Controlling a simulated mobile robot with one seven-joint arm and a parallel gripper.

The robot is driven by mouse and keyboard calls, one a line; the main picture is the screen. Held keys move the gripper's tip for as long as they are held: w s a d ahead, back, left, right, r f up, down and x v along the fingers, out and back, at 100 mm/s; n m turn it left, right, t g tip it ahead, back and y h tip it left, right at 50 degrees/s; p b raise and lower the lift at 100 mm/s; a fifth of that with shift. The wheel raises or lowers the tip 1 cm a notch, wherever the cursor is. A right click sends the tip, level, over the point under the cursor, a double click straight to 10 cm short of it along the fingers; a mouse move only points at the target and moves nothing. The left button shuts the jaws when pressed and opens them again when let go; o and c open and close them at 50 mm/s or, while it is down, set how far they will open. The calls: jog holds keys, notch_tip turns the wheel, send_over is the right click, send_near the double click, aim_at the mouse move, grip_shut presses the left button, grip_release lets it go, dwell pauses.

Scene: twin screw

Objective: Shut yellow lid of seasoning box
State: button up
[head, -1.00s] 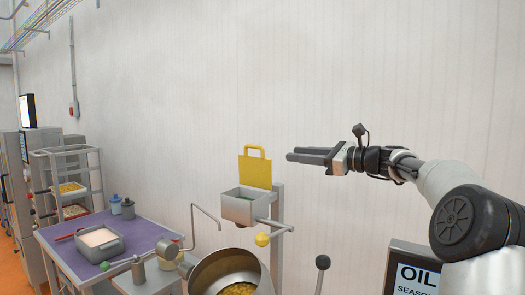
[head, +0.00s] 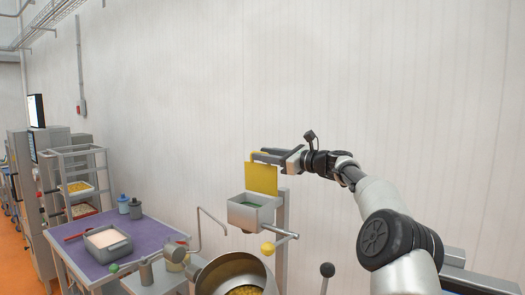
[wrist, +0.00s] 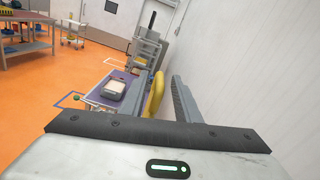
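The seasoning box (head: 251,212) is a small grey open-topped box on a stand, with greenish contents. Its yellow lid (head: 262,179) stands upright at the back of the box, with a loop handle on top. The lid shows nearly edge-on in the wrist view (wrist: 155,95). My gripper (head: 268,156) reaches in from the right at the lid's upper part, by the handle. In the wrist view the yellow lid lies between the fingers, with a gap to the right finger. The fingers look apart; whether either touches the lid is not clear.
A yellow-knobbed lever (head: 268,248) sticks out below the box, above a metal pot (head: 235,270) with yellow food. A purple-topped table (head: 150,236) with a tray stands left. A pale wall (head: 350,80) rises close behind the box.

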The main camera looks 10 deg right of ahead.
jog(key=shift+w+a, duration=0.4)
grip_shut()
